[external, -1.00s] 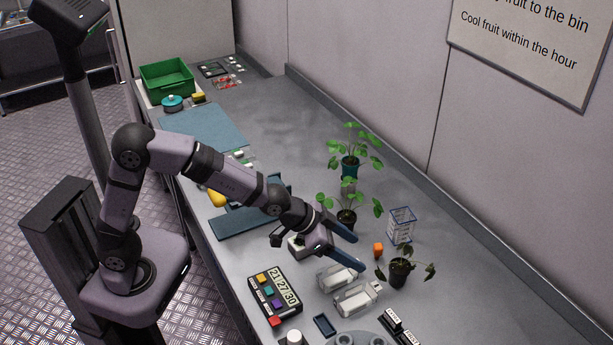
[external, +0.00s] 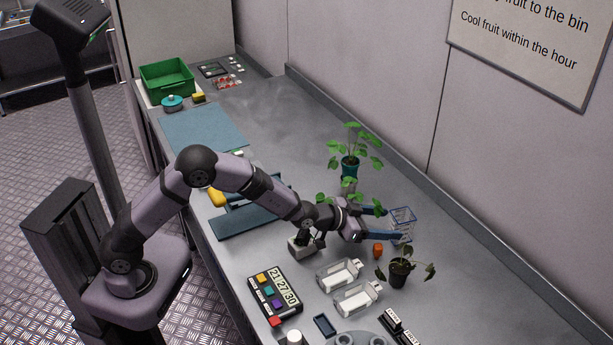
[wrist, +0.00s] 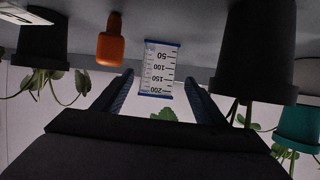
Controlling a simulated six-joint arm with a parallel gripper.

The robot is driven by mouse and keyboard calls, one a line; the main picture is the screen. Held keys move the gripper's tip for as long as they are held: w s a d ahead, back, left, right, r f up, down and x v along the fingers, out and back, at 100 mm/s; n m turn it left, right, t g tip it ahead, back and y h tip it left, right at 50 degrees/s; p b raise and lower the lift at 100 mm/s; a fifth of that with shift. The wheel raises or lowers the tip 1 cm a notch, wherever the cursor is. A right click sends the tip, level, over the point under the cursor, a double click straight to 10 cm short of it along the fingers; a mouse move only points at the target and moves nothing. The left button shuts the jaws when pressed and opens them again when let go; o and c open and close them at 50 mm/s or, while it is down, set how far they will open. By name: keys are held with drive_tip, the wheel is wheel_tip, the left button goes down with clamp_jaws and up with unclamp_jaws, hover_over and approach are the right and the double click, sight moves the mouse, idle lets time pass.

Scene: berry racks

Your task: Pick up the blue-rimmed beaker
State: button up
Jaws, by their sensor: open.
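The blue-rimmed beaker (external: 403,219) is clear with blue edges and stands upright on the bench near the back wall. In the wrist view the beaker (wrist: 158,70) appears upside down, with dark volume marks on a white face. My gripper (external: 393,223) is open, with its two blue fingers reaching toward the beaker. In the wrist view the beaker shows between and beyond the fingertips of my gripper (wrist: 163,83). Whether the fingertips reach past its near side I cannot tell.
A small orange bottle (external: 377,250) stands close to the near finger. A drooping plant in a black pot (external: 400,272) is to its right. A plant in a teal pot (external: 350,167) stands further back. Two clear containers (external: 357,298) lie nearer the front.

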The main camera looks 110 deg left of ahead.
sight(393, 223)
drive_tip(key=shift+r+p+x, duration=0.2)
drive_tip(key=shift+p+x, duration=0.8)
drive_tip(key=shift+x, duration=1.05)
drive_tip(key=shift+w+a+f, duration=0.15)
drive_tip(key=shift+w, duration=0.25)
drive_tip(key=shift+w+a+f, duration=0.1)
drive_tip(key=shift+w+f, duration=0.05)
drive_tip(key=shift+w, duration=0.25)
drive_tip(key=c, duration=1.1)
